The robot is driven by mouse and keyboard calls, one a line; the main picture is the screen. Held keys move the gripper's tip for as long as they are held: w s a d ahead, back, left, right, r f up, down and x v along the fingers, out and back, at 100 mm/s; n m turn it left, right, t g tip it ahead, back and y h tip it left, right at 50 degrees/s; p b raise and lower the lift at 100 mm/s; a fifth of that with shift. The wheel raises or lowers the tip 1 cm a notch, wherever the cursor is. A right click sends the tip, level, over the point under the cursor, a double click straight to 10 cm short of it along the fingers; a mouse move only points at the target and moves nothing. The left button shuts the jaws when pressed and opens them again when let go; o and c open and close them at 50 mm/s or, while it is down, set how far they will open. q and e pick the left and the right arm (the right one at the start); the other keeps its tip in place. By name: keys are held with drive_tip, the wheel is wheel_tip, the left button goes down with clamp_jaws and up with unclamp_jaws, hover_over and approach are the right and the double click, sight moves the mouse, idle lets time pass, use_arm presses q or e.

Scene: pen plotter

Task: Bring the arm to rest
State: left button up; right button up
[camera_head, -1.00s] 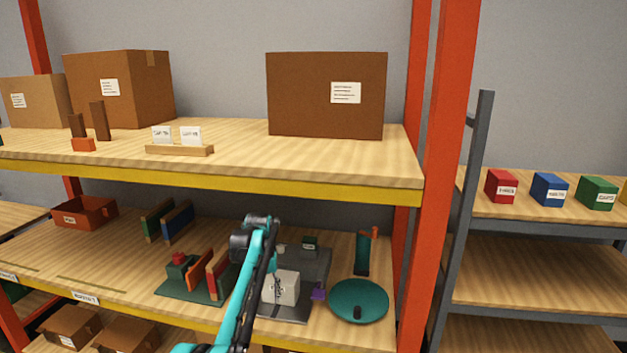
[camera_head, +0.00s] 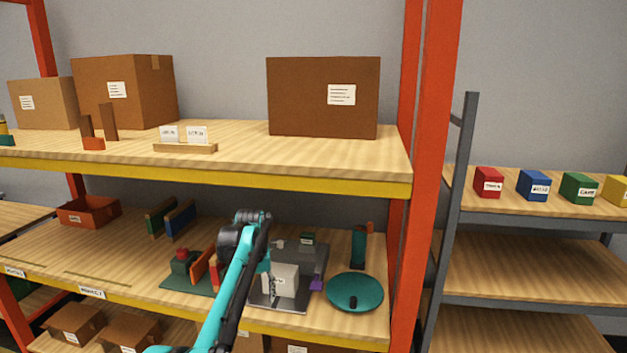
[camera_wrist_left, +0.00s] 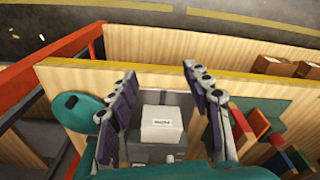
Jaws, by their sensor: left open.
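My left arm (camera_head: 229,297) rises from the bottom of the head view in front of the middle shelf, its black wrist (camera_head: 241,231) above the pen plotter (camera_head: 306,262). Most of the gripper is hidden there. In the left wrist view my left gripper (camera_wrist_left: 159,76) is open, its two fingers wide apart with nothing between the tips. Beyond the fingers is the plotter's white labelled block (camera_wrist_left: 162,124), which also shows in the head view (camera_head: 285,281). Whether the fingers touch anything cannot be told. My right gripper is not in view.
A round teal tray (camera_head: 336,294) lies right of the plotter. Coloured upright panels (camera_head: 204,266) stand to its left. An upper shelf (camera_head: 330,157) with cardboard boxes overhangs the workspace. An orange post (camera_head: 433,180) bounds the right. The shelf's left front is mostly clear.

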use_arm(q)
drive_tip(key=s+r+t, duration=0.1)
drive_tip(key=s+r, duration=0.2)
drive_tip(key=s, duration=0.3)
drive_tip(key=s+a+r+t, duration=0.1)
drive_tip(key=s+r, duration=0.1)
drive_tip(key=s, duration=0.5)
drive_tip(key=s+r+t, duration=0.1)
drive_tip(key=s+r, duration=0.2)
drive_tip(key=s, duration=0.3)
drive_tip(key=s+f+t, duration=0.1)
drive_tip(key=s+f, duration=0.4)
drive_tip(key=s, duration=0.4)
drive_tip(key=s+a+f+m+t, duration=0.1)
drive_tip(key=s+f, duration=0.4)
drive_tip(key=s, duration=0.5)
drive_tip(key=shift+f+t, duration=0.15)
drive_tip(key=shift+t, duration=0.45)
